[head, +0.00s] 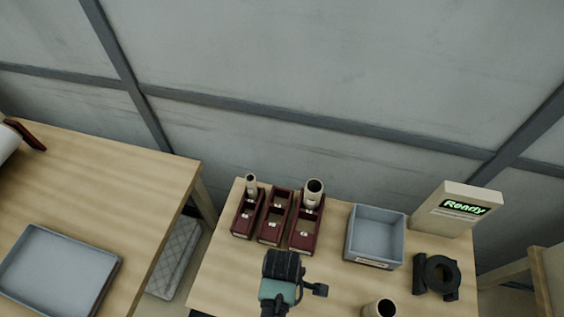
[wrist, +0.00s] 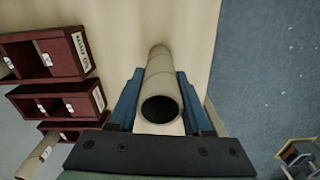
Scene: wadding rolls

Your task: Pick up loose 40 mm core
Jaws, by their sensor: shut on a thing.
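My gripper (head: 281,268) is over the front part of the work table in the head view, where its fingers are hidden. In the wrist view my gripper (wrist: 160,108) has its blue fingers on both sides of a beige hollow core (wrist: 161,95), shut on it. The core's dark open end faces the camera. A faint line crosses it farther up, and I cannot tell whether another core shows behind. Another beige core (head: 380,308) stands at the front of the table, right of my gripper. Whether the held core touches the table is unclear.
Three dark red holders (head: 272,217) stand behind my gripper; a slim core (head: 251,185) and a wider core (head: 314,192) stand in the outer two. A grey bin (head: 352,238), a black ring-shaped device (head: 418,272) and a "Ready" display box (head: 440,208) are on the right.

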